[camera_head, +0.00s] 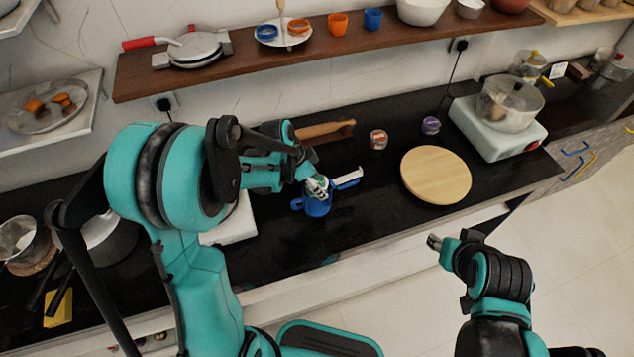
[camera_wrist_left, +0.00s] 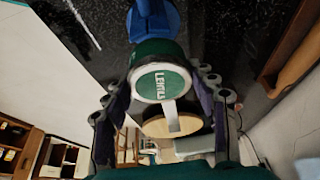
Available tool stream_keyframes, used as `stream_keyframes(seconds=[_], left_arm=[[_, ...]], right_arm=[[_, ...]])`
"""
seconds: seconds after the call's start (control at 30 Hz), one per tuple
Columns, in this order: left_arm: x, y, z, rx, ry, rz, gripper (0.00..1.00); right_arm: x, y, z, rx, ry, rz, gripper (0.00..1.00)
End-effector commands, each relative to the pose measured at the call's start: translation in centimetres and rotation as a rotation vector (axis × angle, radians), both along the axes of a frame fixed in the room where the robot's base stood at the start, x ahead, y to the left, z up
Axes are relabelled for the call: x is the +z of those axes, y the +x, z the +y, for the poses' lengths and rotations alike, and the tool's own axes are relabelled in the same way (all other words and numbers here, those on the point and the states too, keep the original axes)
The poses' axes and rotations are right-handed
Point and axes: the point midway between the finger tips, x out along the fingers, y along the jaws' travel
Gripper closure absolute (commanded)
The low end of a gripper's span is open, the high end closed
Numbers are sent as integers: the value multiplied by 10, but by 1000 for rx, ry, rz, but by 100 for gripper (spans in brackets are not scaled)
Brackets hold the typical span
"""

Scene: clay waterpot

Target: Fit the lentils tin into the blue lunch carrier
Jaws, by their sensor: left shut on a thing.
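The blue lunch carrier (camera_head: 318,207) stands on the black counter, with a flat blue-and-white piece (camera_head: 347,178) at its right. My left gripper (camera_head: 317,186) is right over the carrier. The blue carrier (camera_wrist_left: 154,20) shows just beyond the tin. I cannot tell whether the tin is partly inside it. My right gripper (camera_head: 435,242) is away from the counter, over the floor side, and its opening is unclear.
A round wooden board (camera_head: 436,174) lies to the right. An orange-labelled tin (camera_head: 378,139) and a purple tin (camera_head: 431,125) stand behind. A wooden rolling pin (camera_head: 326,131) lies at the back, and a white stove with a pot (camera_head: 508,105) at the far right.

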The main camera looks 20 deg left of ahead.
Motion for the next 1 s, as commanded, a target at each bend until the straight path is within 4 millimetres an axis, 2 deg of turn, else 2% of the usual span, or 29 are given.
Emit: stream_keyframes(seconds=[0.7,1.0], left_arm=[[-16,0,0,0,0,0,82],[-16,0,0,0,0,0,82]], right_arm=[[-15,0,0,0,0,0,60],[-15,0,0,0,0,0,60]])
